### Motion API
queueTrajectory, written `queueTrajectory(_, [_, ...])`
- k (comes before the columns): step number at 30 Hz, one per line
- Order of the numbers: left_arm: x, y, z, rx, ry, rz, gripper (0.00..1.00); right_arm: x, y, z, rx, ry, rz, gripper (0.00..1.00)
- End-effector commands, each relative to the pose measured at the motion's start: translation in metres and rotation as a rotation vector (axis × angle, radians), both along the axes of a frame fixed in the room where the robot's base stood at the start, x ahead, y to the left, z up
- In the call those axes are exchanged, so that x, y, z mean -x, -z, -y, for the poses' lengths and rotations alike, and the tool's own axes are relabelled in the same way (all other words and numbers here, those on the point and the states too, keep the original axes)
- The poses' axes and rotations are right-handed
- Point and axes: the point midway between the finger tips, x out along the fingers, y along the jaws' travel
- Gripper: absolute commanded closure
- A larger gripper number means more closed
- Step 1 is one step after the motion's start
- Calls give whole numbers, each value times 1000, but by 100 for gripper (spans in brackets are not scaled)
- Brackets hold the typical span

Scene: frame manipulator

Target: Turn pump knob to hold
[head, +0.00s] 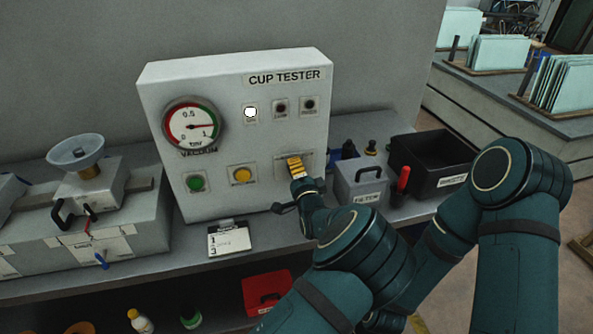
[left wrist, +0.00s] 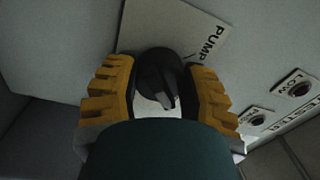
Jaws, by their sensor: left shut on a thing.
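The pump knob (left wrist: 158,72) is a round black knob with a raised grip, on a plate marked PUMP on the front of the cup tester (head: 232,68). My left gripper (head: 296,168) is at the lower right of that panel, its yellow fingers at the knob plate. In the left wrist view, the fingers of the left gripper (left wrist: 159,98) stand on either side of the knob and are shut on it. The fingers hide the knob in the head view. The hold mark cannot be read. My right gripper is not in view.
The panel carries a vacuum gauge (head: 192,124), a green button (head: 196,183), a yellow button (head: 242,175) and a lit white lamp (head: 250,112). A numbered card (head: 228,240) lies in front. A grey box (head: 361,190) and a black bin (head: 438,158) stand to the right.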

Motion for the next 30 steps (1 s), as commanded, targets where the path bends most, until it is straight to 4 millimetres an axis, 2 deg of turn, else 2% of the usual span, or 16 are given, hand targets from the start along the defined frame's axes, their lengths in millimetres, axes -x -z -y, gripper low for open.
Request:
queueTrajectory(8, [0,1,-1,-2,-2,-3,92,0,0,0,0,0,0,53])
queueTrajectory(9, [0,1,-1,-2,-2,-3,50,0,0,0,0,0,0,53])
queueTrajectory(12, [0,1,-1,-1,-2,-2,21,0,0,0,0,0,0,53])
queueTrajectory(23, [3,0,1,-1,0,-1,21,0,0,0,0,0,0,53])
queueTrajectory(26, [12,1,3,-1,-1,-3,21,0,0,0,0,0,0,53])
queueTrajectory(30, [37,2,11,0,2,-3,21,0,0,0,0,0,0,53])
